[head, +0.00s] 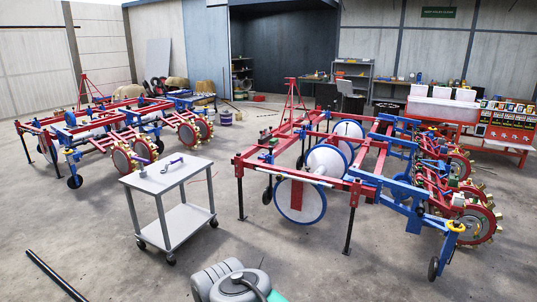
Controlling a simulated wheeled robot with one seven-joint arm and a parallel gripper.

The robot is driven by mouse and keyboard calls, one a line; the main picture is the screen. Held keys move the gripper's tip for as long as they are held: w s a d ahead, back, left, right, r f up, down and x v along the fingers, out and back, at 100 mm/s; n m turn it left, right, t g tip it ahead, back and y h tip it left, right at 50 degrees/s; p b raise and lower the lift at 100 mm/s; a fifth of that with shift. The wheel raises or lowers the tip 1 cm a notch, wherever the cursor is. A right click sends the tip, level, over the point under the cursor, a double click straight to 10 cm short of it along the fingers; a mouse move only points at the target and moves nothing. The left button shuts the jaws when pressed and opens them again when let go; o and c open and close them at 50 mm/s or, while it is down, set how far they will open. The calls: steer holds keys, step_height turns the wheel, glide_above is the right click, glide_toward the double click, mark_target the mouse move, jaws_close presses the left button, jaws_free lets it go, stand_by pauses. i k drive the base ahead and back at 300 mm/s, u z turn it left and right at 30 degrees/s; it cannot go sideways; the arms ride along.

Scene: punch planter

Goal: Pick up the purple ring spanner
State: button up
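A small purple tool (172,164), which looks like the purple ring spanner, lies on the top shelf of a grey wheeled cart (190,177). It is too small here to make out its ring ends. A second small item (141,171), whitish with some purple, stands to its left on the same shelf; I cannot tell what it is. Grey rounded parts of my own arm show at the bottom middle, to the right of and nearer than the cart. My gripper's fingers are not in view.
A red and blue planter frame (355,180) with wheels and discs stands right of the cart. A similar machine (110,130) stands behind it to the left. A dark bar (55,276) shows at the lower left. Floor in front of the cart is clear.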

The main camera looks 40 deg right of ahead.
mark_target(180, 159)
steer(key=z, duration=0.4)
steer(key=i, duration=0.8)
steer(key=z, duration=1.2)
steer(key=i, duration=1.8)
steer(key=u, duration=0.2)
steer(key=i, duration=2.15)
steer(key=u, duration=0.8)
